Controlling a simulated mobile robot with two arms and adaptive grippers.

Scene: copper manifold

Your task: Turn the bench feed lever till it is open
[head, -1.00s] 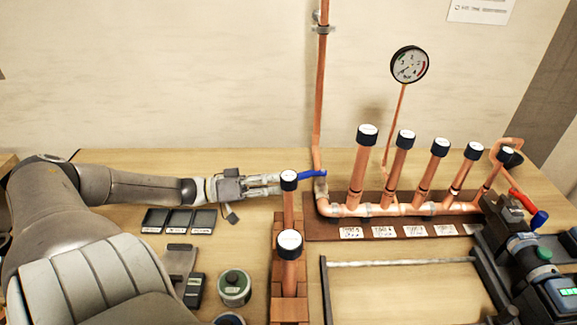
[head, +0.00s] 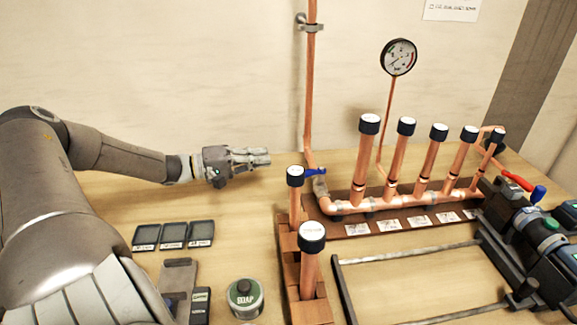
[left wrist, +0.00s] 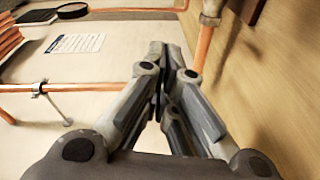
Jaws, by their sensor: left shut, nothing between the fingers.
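The bench feed lever (head: 315,171) is a short blue handle on a grey valve body (head: 320,186) at the left end of the copper manifold (head: 390,204). It points left, lying roughly across the feed pipe, and a black-capped stub hides part of it. My left gripper (head: 268,157) is to the left of the lever, apart from it, with its fingers together and empty. In the left wrist view the closed fingers (left wrist: 168,60) show close up, with a copper pipe beside them. My right gripper is not in view.
Capped copper stubs (head: 311,238) stand in a wooden block in front of the lever. A pressure gauge (head: 398,57) is behind the manifold. Small black trays (head: 173,234) and a soap tin (head: 244,297) lie front left. A dark tool (head: 540,240) is at right.

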